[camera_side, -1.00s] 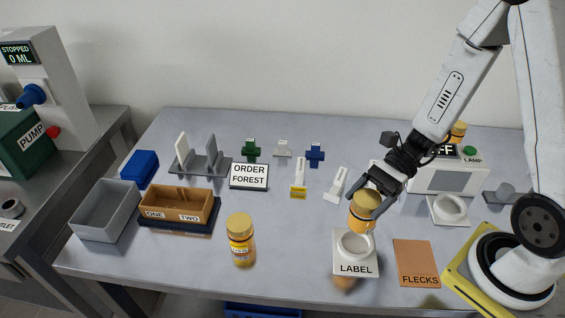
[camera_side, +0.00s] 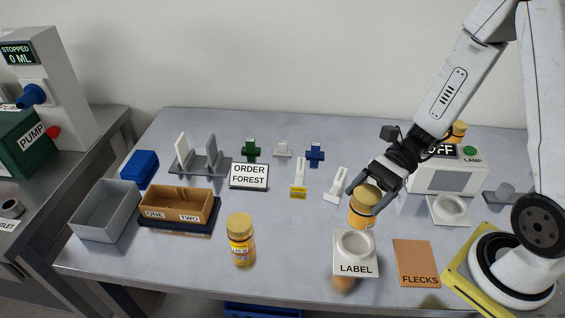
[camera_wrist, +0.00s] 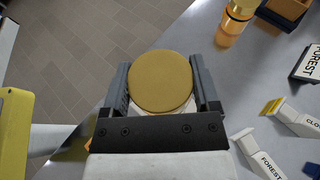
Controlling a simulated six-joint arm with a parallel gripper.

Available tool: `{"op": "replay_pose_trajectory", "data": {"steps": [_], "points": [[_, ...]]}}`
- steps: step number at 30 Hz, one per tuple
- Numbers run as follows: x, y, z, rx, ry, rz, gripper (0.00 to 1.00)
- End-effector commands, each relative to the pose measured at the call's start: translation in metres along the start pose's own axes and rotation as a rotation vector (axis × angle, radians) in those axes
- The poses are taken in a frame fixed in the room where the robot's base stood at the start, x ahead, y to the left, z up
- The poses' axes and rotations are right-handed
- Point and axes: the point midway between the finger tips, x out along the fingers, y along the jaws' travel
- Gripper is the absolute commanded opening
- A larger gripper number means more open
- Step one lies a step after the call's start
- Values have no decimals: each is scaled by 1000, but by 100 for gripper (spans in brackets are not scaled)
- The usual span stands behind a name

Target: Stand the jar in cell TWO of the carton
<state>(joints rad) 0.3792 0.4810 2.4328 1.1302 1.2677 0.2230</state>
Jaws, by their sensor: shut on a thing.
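My gripper (camera_side: 364,198) is shut on a jar (camera_side: 361,216) with a tan lid and an amber body. It holds the jar upright above or just behind the white LABEL stand (camera_side: 342,262); the exact gap is hard to tell. In the wrist view the round lid (camera_wrist: 160,82) sits between both fingers. The brown carton (camera_side: 163,216) stands at the left on a dark base, with cell ONE left and cell TWO right. Both cells look empty, though their floors are partly hidden. The carton's corner (camera_wrist: 287,10) shows in the wrist view.
A second jar (camera_side: 241,241) stands between the carton and LABEL stand. A grey bin (camera_side: 105,212) is left of the carton. The ORDER FOREST sign (camera_side: 249,177), FLECKS pad (camera_side: 416,263) and lamp box (camera_side: 447,177) stand nearby. The middle tabletop is mostly clear.

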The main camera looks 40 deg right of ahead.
Motion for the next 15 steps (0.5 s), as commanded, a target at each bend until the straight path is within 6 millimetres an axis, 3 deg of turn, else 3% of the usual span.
{"op": "replay_pose_trajectory", "data": {"steps": [8,15], "points": [[7,-32,-6,8,-1,-20,1],[24,-89,-11,25,0,-64,1]]}}
